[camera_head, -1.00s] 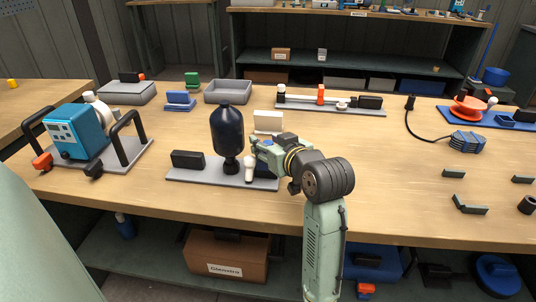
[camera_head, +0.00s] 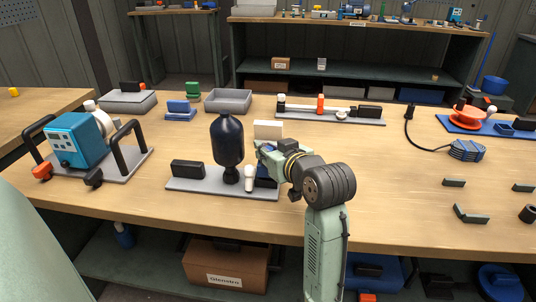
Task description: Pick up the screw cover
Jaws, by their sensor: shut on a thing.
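My gripper (camera_head: 261,150) is over the right end of a grey base plate (camera_head: 210,187), just right of a dark bottle (camera_head: 227,140). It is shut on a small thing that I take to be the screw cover. The fingers and wrist hide most of it, so its shape is not clear. A white round-topped peg (camera_head: 249,176) stands on the plate below and left of the fingers.
A black block (camera_head: 188,169) sits on the plate's left. A pale block (camera_head: 268,129) stands close behind my gripper. A blue pump unit (camera_head: 75,140) with black handles is at left, and a grey tray (camera_head: 228,101) behind.

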